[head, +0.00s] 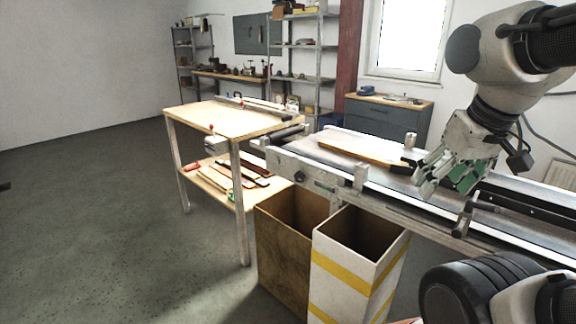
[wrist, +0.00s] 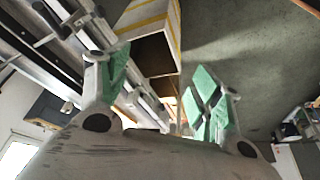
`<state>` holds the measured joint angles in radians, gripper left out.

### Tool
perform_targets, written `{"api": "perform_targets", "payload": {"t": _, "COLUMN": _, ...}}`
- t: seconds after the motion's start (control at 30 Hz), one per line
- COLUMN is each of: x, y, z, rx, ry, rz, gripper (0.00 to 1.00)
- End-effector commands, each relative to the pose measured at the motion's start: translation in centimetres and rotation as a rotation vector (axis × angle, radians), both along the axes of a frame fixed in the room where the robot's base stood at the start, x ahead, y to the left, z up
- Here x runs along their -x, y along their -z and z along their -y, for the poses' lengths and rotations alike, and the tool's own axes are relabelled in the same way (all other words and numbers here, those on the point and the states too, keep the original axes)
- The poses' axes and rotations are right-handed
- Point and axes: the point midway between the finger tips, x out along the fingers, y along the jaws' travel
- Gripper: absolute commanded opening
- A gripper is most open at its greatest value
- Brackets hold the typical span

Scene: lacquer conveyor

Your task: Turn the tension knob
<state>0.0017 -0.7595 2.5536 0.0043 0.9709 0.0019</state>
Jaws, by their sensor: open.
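The conveyor (head: 385,188) runs from the middle to the right edge in the head view, with a long light wooden board (head: 357,150) on its belt. A small dark knob (head: 300,178) sits on the near side of its frame, towards the left end; I cannot tell for sure that it is the tension knob. My gripper (head: 446,186) is open and empty, its green-padded fingers pointing down over the conveyor, well to the right of that knob. In the wrist view, my gripper (wrist: 163,84) shows both fingers apart with nothing between them. No knob is clear there.
An open brown bin (head: 283,255) and a white bin with yellow stripes (head: 340,272) stand below the conveyor's near side. A wooden workbench (head: 225,120) stands left of the conveyor. A grey cabinet (head: 385,122) stands behind. The floor at left is clear.

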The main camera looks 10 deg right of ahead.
Motion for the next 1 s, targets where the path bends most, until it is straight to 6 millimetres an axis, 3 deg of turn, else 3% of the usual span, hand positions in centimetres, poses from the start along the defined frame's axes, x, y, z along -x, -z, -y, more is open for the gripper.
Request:
{"api": "perform_targets", "payload": {"t": 0.43, "x": -0.1, "y": -0.1, "z": 0.0, "rx": 0.003, "ry": -0.003, "rz": -0.003, "gripper": 0.65}}
{"api": "perform_targets", "payload": {"t": 0.57, "x": -1.2, "y": -0.4, "z": 0.6, "rx": 0.050, "ry": -0.038, "rz": -0.046, "gripper": 0.65}}
{"api": "perform_targets", "payload": {"t": 0.67, "x": -3.6, "y": -1.1, "z": 1.6, "rx": 0.143, "ry": -0.108, "rz": -0.125, "gripper": 0.65}}
{"api": "perform_targets", "payload": {"t": 0.77, "x": -7.5, "y": -1.9, "z": 2.8, "rx": 0.278, "ry": -0.213, "rz": -0.235, "gripper": 0.65}}
{"api": "perform_targets", "payload": {"t": 1.0, "x": -19.5, "y": -1.9, "z": 3.9, "rx": 0.631, "ry": -0.490, "rz": -0.490, "gripper": 0.65}}
